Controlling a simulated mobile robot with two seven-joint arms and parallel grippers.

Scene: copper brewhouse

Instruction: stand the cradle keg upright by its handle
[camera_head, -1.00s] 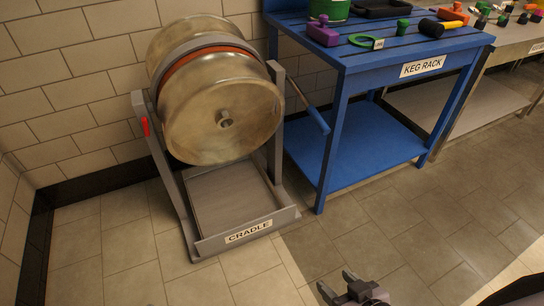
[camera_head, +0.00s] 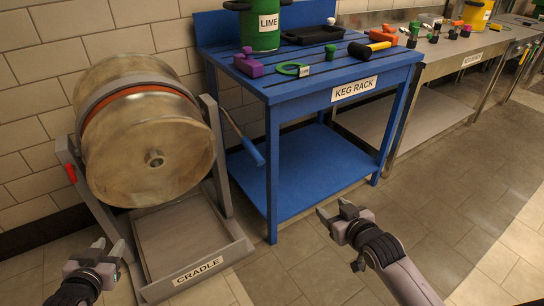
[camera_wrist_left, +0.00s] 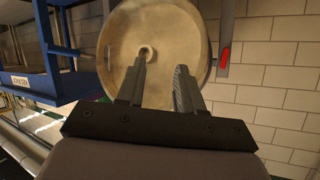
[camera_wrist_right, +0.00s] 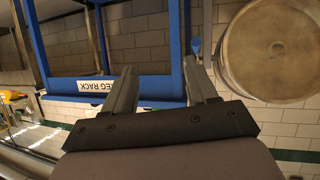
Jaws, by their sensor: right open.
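The metal keg (camera_head: 152,150) lies tilted on its side in the grey cradle (camera_head: 222,258), its round end with a central knob facing me and an orange band around it. A lever handle with a blue grip (camera_head: 253,151) slants down from the cradle's right side. My left gripper (camera_head: 108,246) is open and empty, low in front of the cradle's left side; the keg's end (camera_wrist_left: 170,25) lies beyond its fingers. My right gripper (camera_head: 332,208) is open and empty, right of the handle and apart from it. The blue grip (camera_wrist_right: 196,46) shows beyond its fingers.
The blue keg rack (camera_head: 340,75) stands just right of the handle, carrying a green LIME bucket (camera_head: 262,27), a black tray (camera_head: 313,34) and small tools. A steel bench (camera_head: 455,52) with coloured items continues right. A tiled wall stands behind. The floor in front is clear.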

